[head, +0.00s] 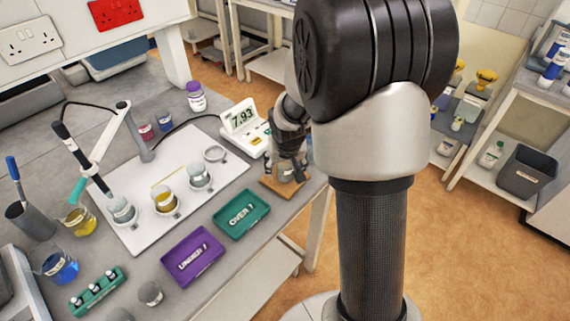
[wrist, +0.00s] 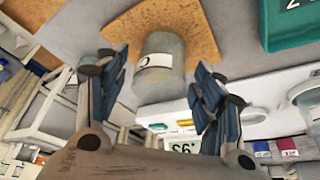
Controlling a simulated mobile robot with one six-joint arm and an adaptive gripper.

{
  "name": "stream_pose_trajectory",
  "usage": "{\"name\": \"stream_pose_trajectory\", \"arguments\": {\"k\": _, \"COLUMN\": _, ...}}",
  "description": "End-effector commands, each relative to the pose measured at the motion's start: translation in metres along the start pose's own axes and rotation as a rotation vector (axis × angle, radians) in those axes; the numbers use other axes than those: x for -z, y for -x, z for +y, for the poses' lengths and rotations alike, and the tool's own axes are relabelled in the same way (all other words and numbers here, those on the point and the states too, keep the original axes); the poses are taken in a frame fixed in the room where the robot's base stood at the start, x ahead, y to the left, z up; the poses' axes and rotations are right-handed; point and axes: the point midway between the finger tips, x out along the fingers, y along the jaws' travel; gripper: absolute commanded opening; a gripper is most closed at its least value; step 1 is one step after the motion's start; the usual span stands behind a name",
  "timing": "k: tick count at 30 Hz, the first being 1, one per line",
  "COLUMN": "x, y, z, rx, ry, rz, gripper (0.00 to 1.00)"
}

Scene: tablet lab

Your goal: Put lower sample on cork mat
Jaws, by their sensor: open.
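A brown cork mat (head: 268,184) lies at the right edge of the bench, and it fills the top of the wrist view (wrist: 200,20). A glass sample beaker (wrist: 160,62) with a white label, its letter only partly legible, stands on the mat. In the head view the beaker (head: 284,174) is partly covered by my gripper (head: 288,160). My gripper (wrist: 155,68) is open, with a finger on each side of the beaker and visible gaps. Three other sample beakers, left (head: 121,208), middle (head: 164,200) and right (head: 199,177), stand on the white board (head: 150,232).
A meter (head: 243,122) reading 7.93 stands just left of my gripper. An empty ring (head: 215,154) is on the board. A green tray (head: 241,213) and a purple tray (head: 192,255) lie in front. A probe arm (head: 100,150) reaches over the left beaker.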

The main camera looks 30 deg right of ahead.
Motion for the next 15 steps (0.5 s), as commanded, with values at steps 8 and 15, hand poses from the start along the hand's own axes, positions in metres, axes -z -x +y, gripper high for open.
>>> {"name": "stream_pose_trajectory", "arguments": {"k": 8, "x": 0.004, "y": 0.043, "z": 0.0, "rx": 0.001, "ry": 0.0, "rz": 0.004, "gripper": 0.62}}
{"name": "stream_pose_trajectory", "arguments": {"k": 15, "x": 0.003, "y": 0.094, "z": 0.0, "rx": 0.001, "ry": 0.0, "rz": 0.003, "gripper": 0.62}}
